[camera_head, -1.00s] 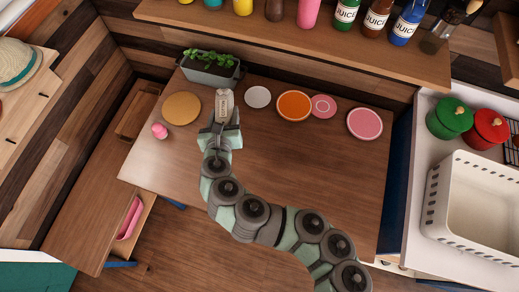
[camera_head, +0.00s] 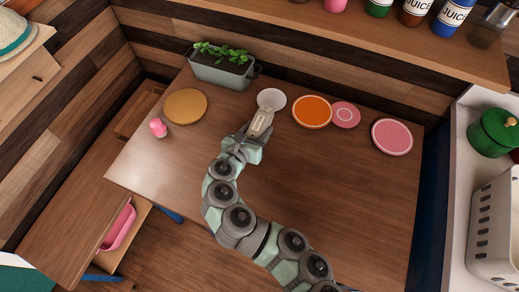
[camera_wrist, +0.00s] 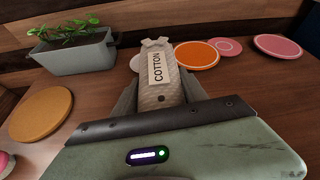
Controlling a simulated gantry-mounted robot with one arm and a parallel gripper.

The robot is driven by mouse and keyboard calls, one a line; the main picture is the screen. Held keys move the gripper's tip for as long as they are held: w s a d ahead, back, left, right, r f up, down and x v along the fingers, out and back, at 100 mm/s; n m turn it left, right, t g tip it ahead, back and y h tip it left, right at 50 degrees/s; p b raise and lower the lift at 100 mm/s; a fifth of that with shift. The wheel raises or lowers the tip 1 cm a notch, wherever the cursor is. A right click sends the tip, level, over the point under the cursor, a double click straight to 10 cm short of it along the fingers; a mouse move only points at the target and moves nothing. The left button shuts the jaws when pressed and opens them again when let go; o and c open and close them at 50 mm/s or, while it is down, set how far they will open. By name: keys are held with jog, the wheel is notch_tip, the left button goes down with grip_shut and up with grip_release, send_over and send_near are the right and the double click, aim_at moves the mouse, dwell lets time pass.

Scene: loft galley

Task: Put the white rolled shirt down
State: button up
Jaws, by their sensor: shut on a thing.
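The white rolled shirt (camera_head: 260,124) is a pale roll with a label reading COTTON, which shows clearly in the wrist view (camera_wrist: 158,75). My gripper (camera_head: 252,136) is shut on its near end; the dark fingers flank it in the wrist view (camera_wrist: 158,98). The shirt points away from me over the brown table (camera_head: 310,200). Its far end overlaps the near edge of a small white plate (camera_head: 271,98) in the head view. I cannot tell whether the shirt touches the table or plate.
A grey planter (camera_head: 222,74) stands at the back. A tan round board (camera_head: 186,106) and a pink item (camera_head: 158,128) lie left. An orange plate (camera_head: 312,111) and two pink plates (camera_head: 346,115) (camera_head: 392,137) lie right. The table's middle right is bare.

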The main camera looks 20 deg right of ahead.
notch_tip(320, 180, down, 11)
jog(key=b, duration=0.2)
jog(key=shift+r+b, duration=0.1)
jog(key=shift+b, duration=0.2)
jog(key=o, duration=1.5)
jog(key=shift+f, duration=0.2)
jog(key=shift+c, duration=0.2)
jog(key=shift+a+r, duration=0.2)
jog(key=shift+r, duration=0.1)
jog(key=p+v, duration=0.1)
jog(key=v, duration=1)
jog(key=shift+s+a+r+p, duration=0.1)
jog(key=shift+s+a+p, duration=0.1)
jog(key=shift+s+p, duration=0.15)
jog(key=shift+w, duration=0.1)
